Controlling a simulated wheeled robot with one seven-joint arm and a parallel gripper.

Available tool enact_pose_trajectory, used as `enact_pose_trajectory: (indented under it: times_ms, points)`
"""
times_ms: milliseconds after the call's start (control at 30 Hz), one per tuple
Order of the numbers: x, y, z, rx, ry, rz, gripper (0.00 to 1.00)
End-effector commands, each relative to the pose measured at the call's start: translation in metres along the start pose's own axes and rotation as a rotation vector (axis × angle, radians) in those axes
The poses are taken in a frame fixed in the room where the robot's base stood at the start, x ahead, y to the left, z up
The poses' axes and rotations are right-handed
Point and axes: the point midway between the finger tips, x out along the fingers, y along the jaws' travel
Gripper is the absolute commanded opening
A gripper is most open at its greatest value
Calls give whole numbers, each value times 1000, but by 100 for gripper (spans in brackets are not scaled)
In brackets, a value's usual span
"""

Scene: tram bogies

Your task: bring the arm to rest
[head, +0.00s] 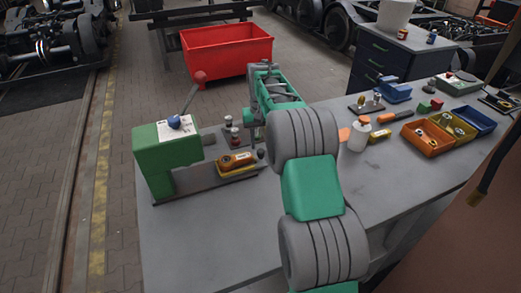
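My green and grey arm (312,190) reaches up from the bottom of the head view and out over the grey workbench (215,235). My gripper (263,75) is at the far end of the arm, above the bench's far edge. It is small and partly hidden behind the arm's own links, so I cannot tell whether its fingers are open or shut. I see nothing clearly held in it.
A green lever press (153,160) stands left of my arm, beside a yellow-orange tool in a tray (238,162). Right of the arm are a white bottle (359,137), an orange bin (432,140) and a blue vise-like block (394,92). A red crate (227,52) stands beyond the bench.

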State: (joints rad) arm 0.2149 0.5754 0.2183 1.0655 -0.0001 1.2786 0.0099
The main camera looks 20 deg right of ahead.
Motion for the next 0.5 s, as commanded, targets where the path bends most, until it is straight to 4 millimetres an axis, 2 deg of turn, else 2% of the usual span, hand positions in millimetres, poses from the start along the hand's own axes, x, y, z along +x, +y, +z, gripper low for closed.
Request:
enact_pose_trajectory:
  times_ms: [100, 200, 500]
  points:
    - [-22, 0, -1, 0, 2, 0, 36]
    - [-35, 0, 0, 0, 0, 0, 36]
    - [-41, 0, 0, 0, -1, 0, 36]
